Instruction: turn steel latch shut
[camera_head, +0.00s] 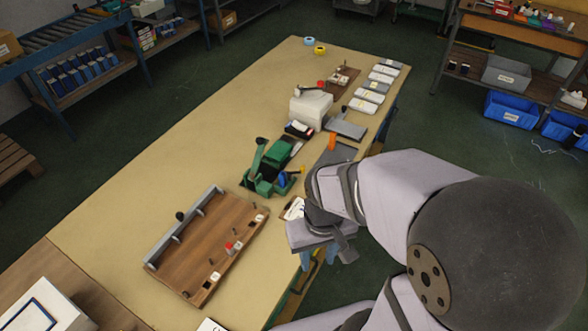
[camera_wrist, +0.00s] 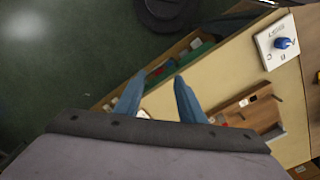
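No steel latch can be told for certain. A brown wooden board (camera_head: 205,250) lies on the table at the lower left of the head view, with a grey rail along its far left edge and several small fittings on it. A wooden board with small fittings also shows in the wrist view (camera_wrist: 262,114). My gripper (camera_head: 323,256) is at the table's right edge in the head view, to the right of the board and apart from it. In the wrist view its two blue fingers (camera_wrist: 156,92) are spread, with nothing between them.
A green device (camera_head: 268,172) with a lever stands beyond the board. A white plate with a blue knob (camera_wrist: 283,43) shows in the wrist view. Bare tabletop (camera_head: 190,150) lies left of the green device.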

